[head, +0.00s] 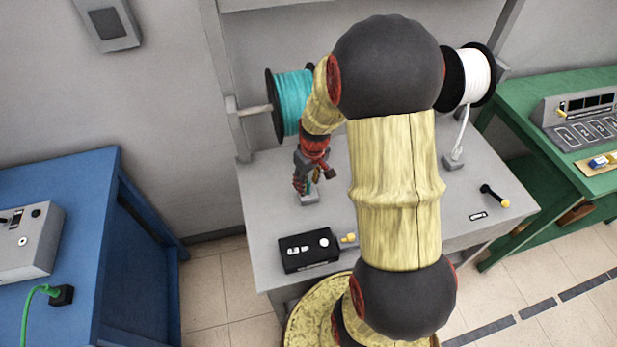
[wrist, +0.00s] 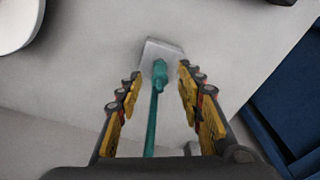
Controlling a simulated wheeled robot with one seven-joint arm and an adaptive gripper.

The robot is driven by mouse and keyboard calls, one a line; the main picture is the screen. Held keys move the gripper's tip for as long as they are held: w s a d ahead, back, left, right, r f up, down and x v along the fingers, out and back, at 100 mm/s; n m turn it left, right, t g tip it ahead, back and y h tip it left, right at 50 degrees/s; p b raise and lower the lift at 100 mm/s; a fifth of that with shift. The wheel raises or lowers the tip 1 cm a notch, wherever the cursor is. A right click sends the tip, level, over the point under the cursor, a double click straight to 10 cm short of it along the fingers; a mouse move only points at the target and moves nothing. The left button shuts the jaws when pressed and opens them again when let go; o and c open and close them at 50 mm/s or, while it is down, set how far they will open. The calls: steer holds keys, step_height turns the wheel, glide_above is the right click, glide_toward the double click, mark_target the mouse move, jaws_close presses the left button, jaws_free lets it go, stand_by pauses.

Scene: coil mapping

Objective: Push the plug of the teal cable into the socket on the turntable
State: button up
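The teal plug (wrist: 159,72) is in the wrist view, its end at a small grey holder block (wrist: 163,48) and its teal cable (wrist: 152,125) running back between my fingers. My gripper (wrist: 159,82) is open, with one finger on each side of the plug and gaps between. In the head view my gripper (head: 312,187) is low over the holder (head: 309,198) on the grey table. The teal spool (head: 291,100) hangs behind it. A pale disc (wrist: 14,22) with a dark rim, perhaps the turntable, is cut off in the wrist view. The socket is not visible.
A black box (head: 309,250) with a yellow knob stands at the table's front. A white spool (head: 476,77) and its holder (head: 453,161) are at right, with a black, yellow-tipped tool (head: 494,195). Blue (head: 60,180) and green (head: 540,110) benches flank the table. My arm hides its middle.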

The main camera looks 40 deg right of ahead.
steer(key=shift+w+f, duration=0.1)
steer(key=shift+f, duration=0.8)
steer(key=shift+c, duration=1.2)
jaws_close()
steer(key=c, duration=0.5)
jaws_free()
jaws_close()
steer(key=shift+r+p, duration=0.85)
steer(key=shift+r, duration=0.55)
